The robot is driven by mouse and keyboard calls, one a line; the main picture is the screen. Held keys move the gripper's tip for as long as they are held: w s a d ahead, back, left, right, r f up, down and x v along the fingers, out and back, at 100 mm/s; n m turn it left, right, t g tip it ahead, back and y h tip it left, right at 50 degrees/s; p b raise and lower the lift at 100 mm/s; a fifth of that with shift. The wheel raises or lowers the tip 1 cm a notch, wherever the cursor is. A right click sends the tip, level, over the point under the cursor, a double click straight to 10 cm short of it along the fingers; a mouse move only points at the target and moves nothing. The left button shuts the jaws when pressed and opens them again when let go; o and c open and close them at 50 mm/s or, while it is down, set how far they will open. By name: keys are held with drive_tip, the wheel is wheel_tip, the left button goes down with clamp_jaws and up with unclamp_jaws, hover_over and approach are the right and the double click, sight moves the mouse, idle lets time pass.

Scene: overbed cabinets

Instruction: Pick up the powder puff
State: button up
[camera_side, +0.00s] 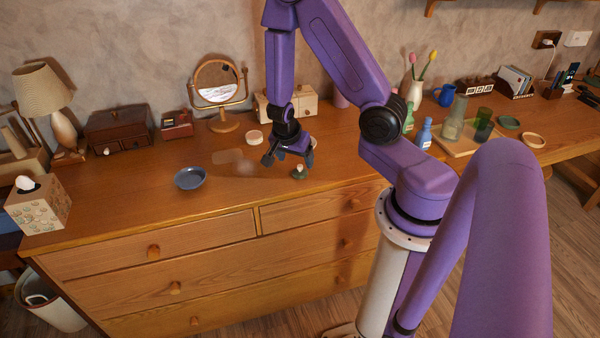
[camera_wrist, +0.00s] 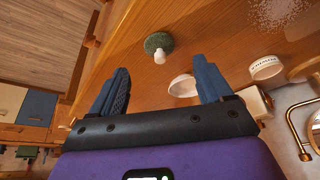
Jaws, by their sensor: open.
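What looks like the powder puff (camera_side: 299,172) is a small dark green disc with a pale knob on top. It rests on the wooden dresser top near the front edge. In the wrist view the powder puff (camera_wrist: 158,44) lies beyond the fingertips, roughly centred between them, with its white knob pointing toward the gripper. My gripper (camera_side: 289,160) is open, pointing down just above and slightly left of the puff. In the wrist view my gripper (camera_wrist: 161,67) has two blue fingers spread apart with nothing between them.
A round white container (camera_wrist: 183,86) sits partly behind the right finger; another white round box (camera_wrist: 265,67) lies farther right. A blue dish (camera_side: 190,178) is left of the gripper. A pale powdery patch (camera_side: 238,163) marks the wood. A mirror (camera_side: 219,93) and wooden box (camera_side: 290,103) stand behind.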

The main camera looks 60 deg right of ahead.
sight(300, 165)
drive_tip(key=shift+d+f, duration=0.25)
drive_tip(key=shift+f, duration=0.4)
drive_tip(key=shift+d+f, duration=0.65)
drive_tip(key=shift+f, duration=0.15)
drive_tip(key=shift+d+f, duration=0.6)
drive_tip(key=shift+f, duration=0.2)
drive_tip(key=shift+w+d+f, duration=0.1)
drive_tip(key=shift+d+f, duration=0.1)
drive_tip(key=shift+f, duration=0.45)
drive_tip(key=c, duration=1.1)
